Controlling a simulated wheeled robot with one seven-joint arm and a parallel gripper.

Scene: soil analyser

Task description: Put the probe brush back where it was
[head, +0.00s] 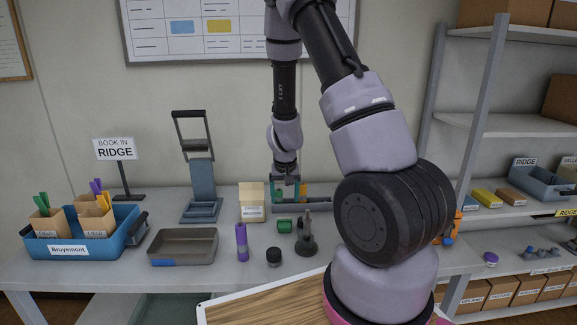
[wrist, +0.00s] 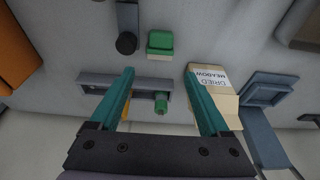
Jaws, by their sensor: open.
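My gripper (head: 289,190) is at the back of the table, low over a grey rack (head: 322,206). Its two teal fingers are apart with nothing held between them in the wrist view (wrist: 159,72). The rack (wrist: 95,80) lies across that view beyond the fingers. A small green upright piece (wrist: 161,102) stands at the rack between the fingers; it may be the probe brush, but I cannot tell. A yellow-orange piece (wrist: 125,112) shows beside the left finger, partly hidden by it.
A paper bag (head: 251,203) stands close left of my gripper. A green block (head: 285,226), dark stand (head: 307,243), black jar (head: 273,257) and purple tube (head: 241,242) are in front. A tray (head: 184,246) and blue crate (head: 118,241) stand left; shelves (head: 500,124) right.

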